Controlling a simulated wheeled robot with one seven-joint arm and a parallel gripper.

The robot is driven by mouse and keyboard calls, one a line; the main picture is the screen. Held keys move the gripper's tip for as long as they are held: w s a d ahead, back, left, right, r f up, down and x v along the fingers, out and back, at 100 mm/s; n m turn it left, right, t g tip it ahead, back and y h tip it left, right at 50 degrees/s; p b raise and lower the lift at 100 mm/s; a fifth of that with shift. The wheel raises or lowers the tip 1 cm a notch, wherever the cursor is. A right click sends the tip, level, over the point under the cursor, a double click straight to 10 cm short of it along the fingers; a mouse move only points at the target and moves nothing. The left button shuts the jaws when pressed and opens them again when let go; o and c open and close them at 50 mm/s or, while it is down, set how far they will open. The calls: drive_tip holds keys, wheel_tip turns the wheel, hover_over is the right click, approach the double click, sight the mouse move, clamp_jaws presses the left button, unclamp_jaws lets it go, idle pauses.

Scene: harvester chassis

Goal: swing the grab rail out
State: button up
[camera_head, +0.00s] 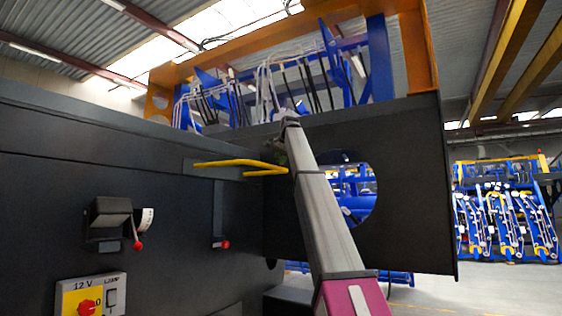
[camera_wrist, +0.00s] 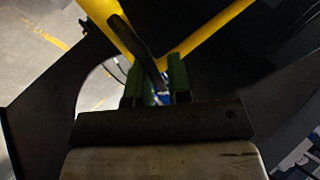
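The yellow grab rail (camera_head: 235,163) is a bent bar on the dark chassis panel in the head view, with its right part by my gripper (camera_head: 281,150). In the wrist view the rail (camera_wrist: 205,36) runs as two yellow bars that converge toward my gripper (camera_wrist: 156,76). Its two green fingers stand apart, so it looks open. A dark strip crosses in front of the rail and reaches down between the fingers. It hides where the bars meet. I cannot tell whether the fingers touch the rail.
A dark panel with a round hole (camera_head: 418,190) stands right of my arm. On the left panel are a black box with a red-tipped lever (camera_head: 113,216), a small red knob (camera_head: 221,244) and a yellow 12 V switch box (camera_head: 90,297). Open floor lies at the lower right.

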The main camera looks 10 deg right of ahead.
drive_tip(key=shift+o, duration=1)
drive_tip(key=shift+w+a, duration=0.15)
drive_tip(key=shift+a, duration=0.05)
drive_tip(key=shift+d, duration=0.1)
drive_tip(key=v, duration=1.1)
drive_tip(key=shift+w, duration=0.1)
